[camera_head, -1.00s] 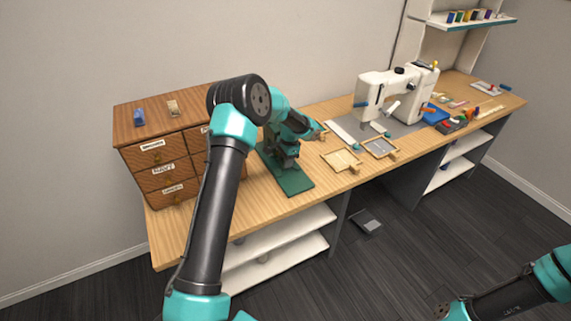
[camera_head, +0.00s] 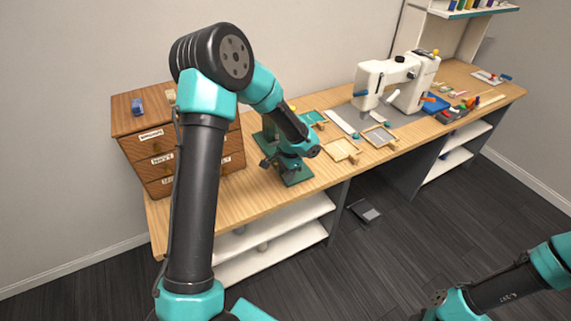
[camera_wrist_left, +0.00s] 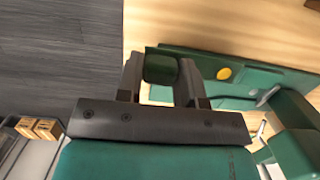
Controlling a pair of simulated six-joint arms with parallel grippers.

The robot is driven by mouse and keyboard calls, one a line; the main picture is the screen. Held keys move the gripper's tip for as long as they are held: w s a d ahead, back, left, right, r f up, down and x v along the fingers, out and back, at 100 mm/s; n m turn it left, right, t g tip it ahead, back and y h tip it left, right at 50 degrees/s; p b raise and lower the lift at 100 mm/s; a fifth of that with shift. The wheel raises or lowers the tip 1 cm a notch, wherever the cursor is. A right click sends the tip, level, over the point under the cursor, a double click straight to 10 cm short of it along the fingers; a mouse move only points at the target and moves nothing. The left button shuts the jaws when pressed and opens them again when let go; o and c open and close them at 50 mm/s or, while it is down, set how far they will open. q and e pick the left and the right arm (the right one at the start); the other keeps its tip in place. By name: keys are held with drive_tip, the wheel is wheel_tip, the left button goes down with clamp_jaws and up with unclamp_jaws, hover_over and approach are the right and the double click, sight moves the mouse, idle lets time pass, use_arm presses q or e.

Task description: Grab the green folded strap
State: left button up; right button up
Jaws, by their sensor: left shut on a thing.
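The green folded strap (camera_wrist_left: 162,66) shows as a dark green block between the two fingers of my left gripper (camera_wrist_left: 161,78) in the left wrist view. The fingers are shut on it near the edge of a green board (camera_wrist_left: 250,74). In the head view my left gripper (camera_head: 275,164) is over the green board (camera_head: 298,178) at the table's front, and the strap cannot be made out there. My right gripper (camera_head: 436,303) is low at the bottom right, away from the table; its jaws are too small and dark to read.
Small wooden trays (camera_head: 343,150) lie right of the board, one holding green. A white sewing machine (camera_head: 398,80) stands farther right. Bare wooden tabletop (camera_head: 240,205) lies along the front edge.

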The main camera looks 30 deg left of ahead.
use_arm(q)
drive_tip(key=shift+s+d, duration=0.25)
drive_tip(key=shift+s, duration=0.25)
